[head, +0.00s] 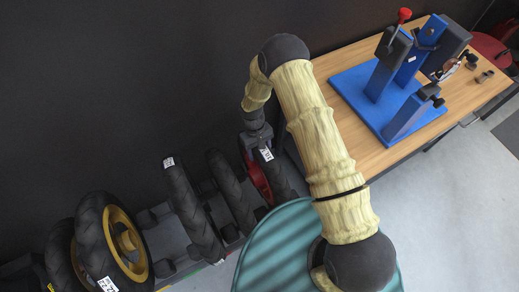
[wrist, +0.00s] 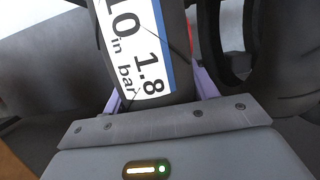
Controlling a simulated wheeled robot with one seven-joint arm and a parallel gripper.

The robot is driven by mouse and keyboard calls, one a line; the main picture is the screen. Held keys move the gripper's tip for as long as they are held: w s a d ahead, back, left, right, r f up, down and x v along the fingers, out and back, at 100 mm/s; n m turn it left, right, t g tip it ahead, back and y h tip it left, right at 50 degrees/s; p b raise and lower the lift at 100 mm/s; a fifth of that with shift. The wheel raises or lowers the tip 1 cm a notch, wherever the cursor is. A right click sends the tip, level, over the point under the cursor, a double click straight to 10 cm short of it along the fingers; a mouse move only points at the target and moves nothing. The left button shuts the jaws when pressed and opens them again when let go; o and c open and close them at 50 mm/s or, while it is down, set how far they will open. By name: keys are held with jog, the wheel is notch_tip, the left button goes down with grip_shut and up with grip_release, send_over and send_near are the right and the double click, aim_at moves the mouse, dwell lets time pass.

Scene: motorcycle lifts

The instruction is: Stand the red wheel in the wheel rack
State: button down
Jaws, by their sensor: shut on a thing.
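The red wheel has a black tyre and a red rim (head: 256,178). It is upright at the right end of the row of wheels in the head view. My gripper (head: 260,141) is over its top, shut on the tyre. In the wrist view the tyre (wrist: 150,60) with a white and blue label lies between the two pale purple fingers. The dark grey wheel rack (head: 165,238) runs along the wall under the wheels. The red wheel's bottom is hidden behind my arm and a green drum, so I cannot tell whether it touches the rack.
Two yellow-rimmed wheels (head: 128,243) and two dark tyres (head: 192,210) stand left of the red wheel. Another tyre (wrist: 285,60) is close by in the wrist view. A ribbed green drum (head: 268,248) is in front. A wooden table (head: 365,150) holds a blue stand (head: 385,95).

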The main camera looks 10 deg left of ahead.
jog(key=shift+w+f+b, duration=0.1)
jog(key=shift+f+b, duration=0.3)
jog(key=shift+f, duration=0.1)
jog(key=shift+f+b, duration=0.3)
jog(key=shift+f, duration=0.1)
dwell(1.0)
jog(key=shift+c, duration=1.8)
grip_release()
jog(key=shift+f, duration=0.2)
jog(key=v, duration=1.7)
jog(key=shift+r, duration=0.35)
